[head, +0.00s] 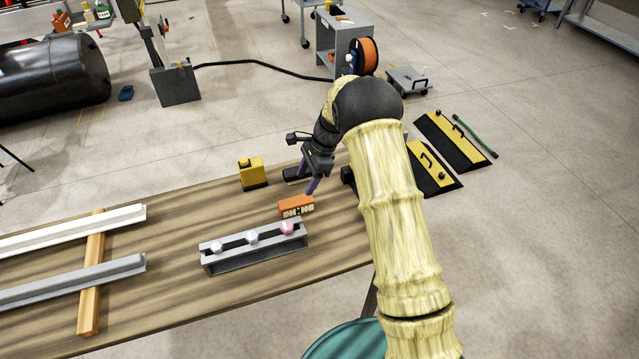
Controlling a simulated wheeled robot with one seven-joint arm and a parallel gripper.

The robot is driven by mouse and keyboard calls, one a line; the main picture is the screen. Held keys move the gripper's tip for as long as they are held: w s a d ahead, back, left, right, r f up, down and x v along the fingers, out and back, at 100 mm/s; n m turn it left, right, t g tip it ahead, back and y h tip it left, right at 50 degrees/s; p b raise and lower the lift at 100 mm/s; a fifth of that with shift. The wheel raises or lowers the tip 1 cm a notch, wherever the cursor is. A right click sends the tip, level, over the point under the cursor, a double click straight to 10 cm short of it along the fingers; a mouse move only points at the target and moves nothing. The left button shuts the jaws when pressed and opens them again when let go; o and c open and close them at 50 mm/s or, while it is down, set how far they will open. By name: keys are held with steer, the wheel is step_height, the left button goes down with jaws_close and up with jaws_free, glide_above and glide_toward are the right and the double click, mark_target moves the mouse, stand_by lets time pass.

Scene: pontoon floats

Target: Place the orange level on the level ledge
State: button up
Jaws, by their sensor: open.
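The orange level (296,206) is a small block with pale marks on its front face. It sits on the wooden table, just behind a long grey channel-shaped holder (232,264). No part is clearly recognisable as the level ledge.
The holder carries two white pieces and one pink piece. A yellow container (252,172) and a dark brush-like item (296,175) stand near the table's back edge. White and grey rails (70,285) lie across a wooden bar at left. Table between rails and holder is clear.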

steer(key=shift+d, duration=0.1)
steer(key=shift+d+r, duration=0.2)
steer(key=s+d+r+n+t+h, duration=0.1)
steer(key=s+d+r+n, duration=0.3)
steer(key=s, duration=0.5)
steer(key=s+d+r+n+t+h, duration=0.1)
steer(key=s+d+r+n, duration=0.3)
steer(key=s, duration=0.5)
steer(key=s+d+r+n+t+h, duration=0.1)
steer(key=s+d+r+n, duration=0.3)
steer(key=s, duration=0.4)
steer(key=d+n+h, duration=0.1)
steer(key=n, duration=0.1)
steer(key=shift+s+d+r+n+t, duration=0.3)
steer(key=shift+s+r+n+t, duration=0.1)
steer(key=shift+o, duration=0.4)
